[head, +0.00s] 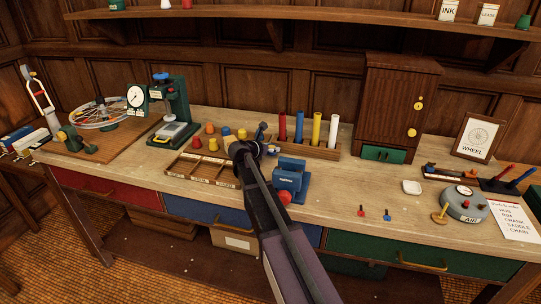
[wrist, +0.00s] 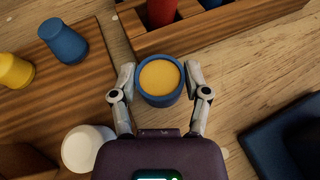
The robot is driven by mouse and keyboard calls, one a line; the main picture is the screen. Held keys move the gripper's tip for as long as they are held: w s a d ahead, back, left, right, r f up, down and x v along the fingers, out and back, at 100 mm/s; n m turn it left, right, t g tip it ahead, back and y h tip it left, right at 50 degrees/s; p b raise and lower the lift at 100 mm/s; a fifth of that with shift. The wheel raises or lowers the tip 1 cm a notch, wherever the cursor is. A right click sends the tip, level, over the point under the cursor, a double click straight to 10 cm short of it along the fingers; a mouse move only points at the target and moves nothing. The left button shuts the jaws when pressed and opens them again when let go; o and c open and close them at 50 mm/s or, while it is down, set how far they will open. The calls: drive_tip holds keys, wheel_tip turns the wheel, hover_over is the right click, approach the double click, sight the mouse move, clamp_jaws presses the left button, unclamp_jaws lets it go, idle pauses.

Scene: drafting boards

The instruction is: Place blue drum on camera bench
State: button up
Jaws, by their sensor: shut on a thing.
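My gripper (wrist: 163,78) has its two fingers on either side of a round blue drum (wrist: 160,97) with a yellow top, and is shut on it. In the head view my gripper (head: 259,140) is over the middle of the wooden workbench (head: 340,195), mostly hidden by my own arm. A little blue shows there beside the fingers, and the drum is otherwise hard to make out. I cannot tell whether the drum touches the surface below. Nothing in view is marked as the camera bench.
A rack with coloured tubes (head: 317,150) stands just behind. A blue device (head: 290,173) sits close to the right of my arm. Bare bench lies further right, before the wooden cabinet (head: 397,105).

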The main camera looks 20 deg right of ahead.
drive_tip(key=shift+f+b, duration=0.55)
drive_tip(key=shift+f, duration=0.3)
drive_tip(key=shift+f, duration=0.15)
drive_tip(key=o, duration=1)
drive_tip(key=shift+c, duration=0.2)
drive_tip(key=shift+s+a+r, duration=0.1)
drive_tip(key=shift+r, duration=0.2)
drive_tip(key=p+v, duration=0.4)
drive_tip(key=v, duration=0.7)
drive_tip(key=shift+s+a+r+p, duration=0.15)
drive_tip(key=shift+a+p, duration=0.15)
drive_tip(key=shift+p, duration=0.05)
